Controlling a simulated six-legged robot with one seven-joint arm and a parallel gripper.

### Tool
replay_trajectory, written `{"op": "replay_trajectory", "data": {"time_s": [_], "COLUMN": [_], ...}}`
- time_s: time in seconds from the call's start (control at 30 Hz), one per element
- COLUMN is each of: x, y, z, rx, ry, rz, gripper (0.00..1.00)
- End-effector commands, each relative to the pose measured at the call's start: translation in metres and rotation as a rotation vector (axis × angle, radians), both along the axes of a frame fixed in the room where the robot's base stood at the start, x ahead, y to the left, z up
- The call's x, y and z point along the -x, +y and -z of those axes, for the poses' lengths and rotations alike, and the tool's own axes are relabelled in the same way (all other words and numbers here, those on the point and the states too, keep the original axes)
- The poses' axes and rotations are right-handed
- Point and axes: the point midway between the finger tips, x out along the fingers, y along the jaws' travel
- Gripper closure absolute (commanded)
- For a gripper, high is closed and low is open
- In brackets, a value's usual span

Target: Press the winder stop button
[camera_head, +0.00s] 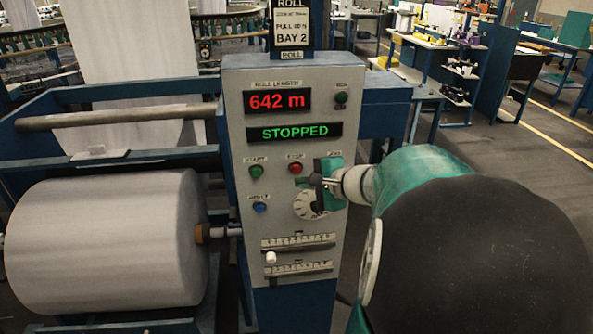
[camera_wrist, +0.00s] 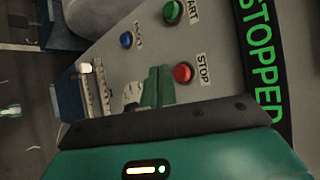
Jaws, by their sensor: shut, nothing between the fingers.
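The red STOP button (camera_head: 295,168) sits on the grey control panel (camera_head: 236,150), right of the green START button (camera_head: 256,171). In the wrist view the red STOP button (camera_wrist: 183,73) is plainly visible and uncovered. My gripper (camera_head: 316,180) is in front of the panel, a little right of and below the STOP button in the head view. Its fingers (camera_wrist: 155,88) are shut and empty, beside the red button in the wrist view. I see a gap between fingers and button in the picture. The display (camera_head: 295,132) reads STOPPED in green.
A blue button (camera_head: 260,207) is below START. A white dial (camera_head: 310,204) is just below my gripper, with two slider scales (camera_head: 298,243) lower down. A large white roll (camera_head: 110,240) stands left of the panel. A red display (camera_head: 277,101) reads 642 m.

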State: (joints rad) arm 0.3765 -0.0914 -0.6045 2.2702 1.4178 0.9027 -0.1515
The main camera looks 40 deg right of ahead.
Motion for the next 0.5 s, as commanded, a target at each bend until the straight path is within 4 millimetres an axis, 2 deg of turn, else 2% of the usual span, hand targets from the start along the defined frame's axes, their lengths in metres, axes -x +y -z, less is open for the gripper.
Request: {"op": "replay_trajectory", "data": {"time_s": [0.3,0.5], "x": [0.023,0.027], "y": [0.016,0.019], "z": [0.000,0.001], "rx": [0.000,0.000], "ry": [-0.001,0.001], "rz": [-0.001,-0.001], "gripper": [1.00,1.00]}}
